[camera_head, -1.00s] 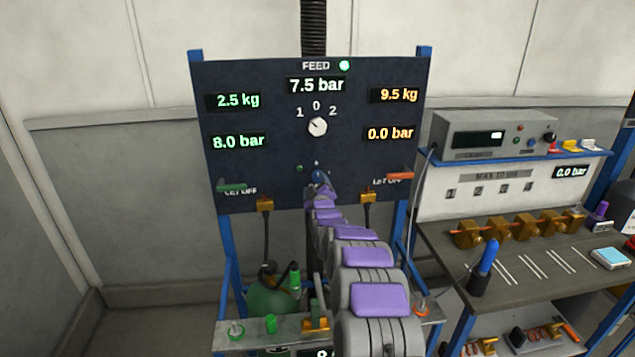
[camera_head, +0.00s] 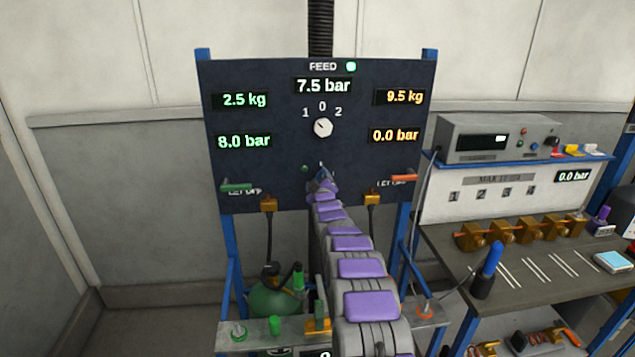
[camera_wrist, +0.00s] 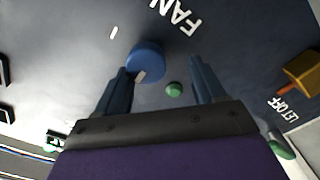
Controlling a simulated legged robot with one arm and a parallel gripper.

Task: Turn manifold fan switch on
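The fan switch is a blue round knob (camera_wrist: 146,60) with a pale pointer mark, on the dark panel beside white FAN lettering (camera_wrist: 178,14). My gripper (camera_wrist: 161,66) is open and empty in the wrist view. Its left finger overlaps the knob's lower left edge; its right finger is well clear to the right. I cannot tell whether the left finger touches the knob. A green round light or button (camera_wrist: 174,89) shows between the fingers. In the head view my gripper (camera_head: 321,182) is at the panel's lower middle and hides most of the knob.
The dark panel (camera_head: 270,180) carries displays, a white selector dial (camera_head: 323,127) near 0, a green lever (camera_head: 236,187) and an orange lever (camera_head: 404,178). Brass fittings (camera_head: 269,204) with hoses hang below. A workbench (camera_head: 520,270) with an instrument (camera_head: 497,138) stands at right.

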